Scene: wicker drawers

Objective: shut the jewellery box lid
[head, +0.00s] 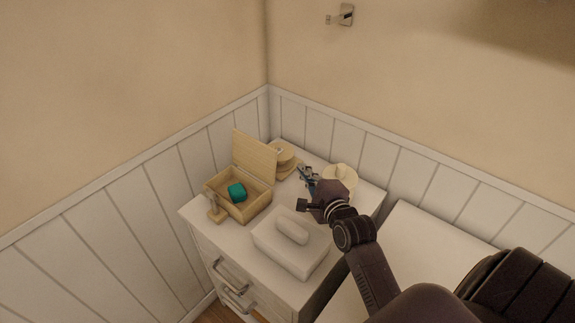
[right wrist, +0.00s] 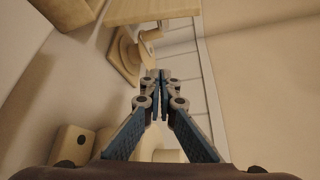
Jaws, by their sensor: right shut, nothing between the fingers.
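The light wooden jewellery box (head: 257,207) stands on top of the white drawer unit (head: 278,203), near the left wall. Its lid (head: 255,154) is open and stands nearly upright at the back of the box. A teal block (head: 237,192) lies inside the box. My right gripper (head: 304,173) is to the right of the box, apart from it, with shut, empty fingers. In the right wrist view the shut fingertips (right wrist: 158,78) point toward a wooden stand, and what looks like the lid (right wrist: 150,9) shows at the top. My left gripper is not in view.
A wooden stand (head: 285,160) is behind the box's right side. A round cream container (head: 343,173) sits behind my right gripper. A white box with a raised handle (head: 275,248) stands in front. A small wooden item (head: 214,211) is at the box's left front corner.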

